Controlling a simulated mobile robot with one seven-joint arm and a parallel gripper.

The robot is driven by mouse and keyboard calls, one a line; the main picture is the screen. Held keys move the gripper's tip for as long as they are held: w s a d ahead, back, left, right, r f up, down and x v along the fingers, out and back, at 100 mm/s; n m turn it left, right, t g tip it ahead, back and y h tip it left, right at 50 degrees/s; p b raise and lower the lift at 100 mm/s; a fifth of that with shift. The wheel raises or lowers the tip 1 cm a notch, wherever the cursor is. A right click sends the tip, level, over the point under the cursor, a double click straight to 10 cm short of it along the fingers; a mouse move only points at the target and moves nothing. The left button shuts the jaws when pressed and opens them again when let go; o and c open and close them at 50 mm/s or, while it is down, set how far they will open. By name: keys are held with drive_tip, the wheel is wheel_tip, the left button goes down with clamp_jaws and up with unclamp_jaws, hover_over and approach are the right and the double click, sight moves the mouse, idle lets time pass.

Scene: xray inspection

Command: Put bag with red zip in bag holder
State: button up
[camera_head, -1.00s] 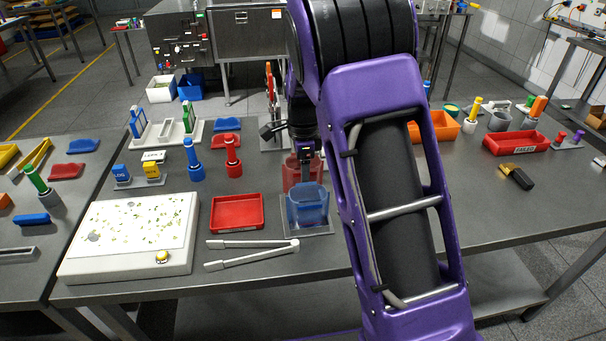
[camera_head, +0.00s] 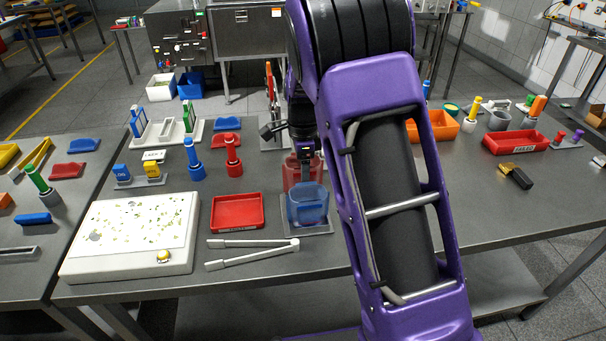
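The white bag holder (camera_head: 163,141) stands at the back left of the table. A bag with a blue zip (camera_head: 138,121) and a bag with a green zip (camera_head: 189,118) stand upright in it. A narrow upright red-edged item (camera_head: 270,88), which looks like the bag with the red zip, shows to the right, just left of my arm. My gripper (camera_head: 305,178) points down above the clear red and blue cups, partly hidden by my arm. Its fingers are too small and dark to tell whether they are open, or whether they touch the red-edged item.
Clear blue (camera_head: 308,207) and red cups stand below my gripper. A red tray (camera_head: 237,213), white tongs (camera_head: 252,254) and a white light box (camera_head: 130,238) lie at the front left. Blue (camera_head: 195,165) and red stamps stand behind. An orange bin (camera_head: 440,126) is at right. The table's front right is clear.

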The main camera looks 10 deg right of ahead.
drive_tip(key=shift+f+b, duration=0.65)
drive_tip(key=shift+f, duration=0.6)
drive_tip(key=o, duration=1.4)
drive_tip(key=shift+c, duration=0.2)
wheel_tip(320, 180, up, 17)
drive_tip(key=p, duration=0.2)
drive_tip(key=shift+r, duration=0.2)
drive_tip(key=shift+w, duration=0.1)
